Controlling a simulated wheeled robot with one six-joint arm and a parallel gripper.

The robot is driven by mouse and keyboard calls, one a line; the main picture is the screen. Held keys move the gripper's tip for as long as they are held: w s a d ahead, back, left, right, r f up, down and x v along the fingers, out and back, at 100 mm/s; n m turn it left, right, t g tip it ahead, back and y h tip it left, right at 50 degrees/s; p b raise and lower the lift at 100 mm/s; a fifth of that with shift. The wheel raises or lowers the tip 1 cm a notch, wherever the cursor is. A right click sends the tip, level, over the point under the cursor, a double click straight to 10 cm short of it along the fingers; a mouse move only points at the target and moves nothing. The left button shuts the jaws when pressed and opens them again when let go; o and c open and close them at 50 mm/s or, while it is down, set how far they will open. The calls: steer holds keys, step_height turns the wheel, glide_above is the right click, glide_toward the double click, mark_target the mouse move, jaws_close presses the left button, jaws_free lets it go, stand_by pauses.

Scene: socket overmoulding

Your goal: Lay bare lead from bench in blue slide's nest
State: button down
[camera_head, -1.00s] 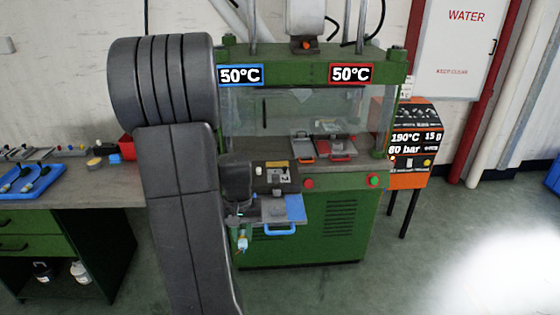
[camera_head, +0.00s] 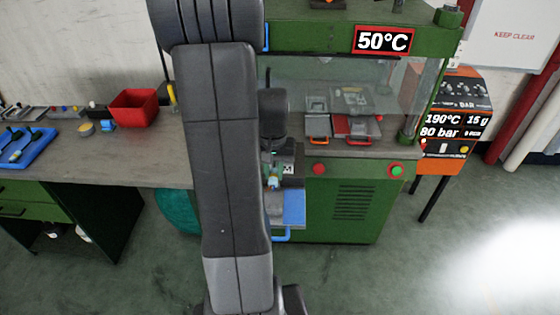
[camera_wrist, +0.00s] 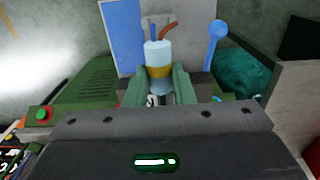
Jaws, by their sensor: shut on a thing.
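My gripper (camera_wrist: 160,85) is shut on the bare lead (camera_wrist: 158,60), a pale cylinder with a yellow band and blue and brown wire ends. Its green fingers clasp it from both sides. In the head view the lead (camera_head: 274,182) shows small below the dark wrist, beside the blue slide. The blue slide (camera_head: 294,208) juts from the press front, with a blue handle (camera_head: 281,236) at its near edge. The wrist view shows its blue plate (camera_wrist: 122,35) and grey metal beyond the lead. The slide's nest is hidden; I cannot tell how far the lead is above it.
The green press (camera_head: 345,210) has a red-handled slide (camera_head: 358,138) behind its clear guard. An orange control unit (camera_head: 445,145) stands right. The bench (camera_head: 130,170) at left carries a red bin (camera_head: 133,107) and a blue tray (camera_head: 35,150). My arm covers part of the press.

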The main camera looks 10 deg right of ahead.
steer(key=shift+s+a, duration=0.15)
steer(key=shift+f+b, duration=3.3)
steer(key=shift+f, duration=0.9)
steer(key=c, duration=1.2)
jaws_free()
steer(key=shift+o, duration=0.2)
step_height(320, 180, up, 14)
steer(key=shift+f, duration=0.1)
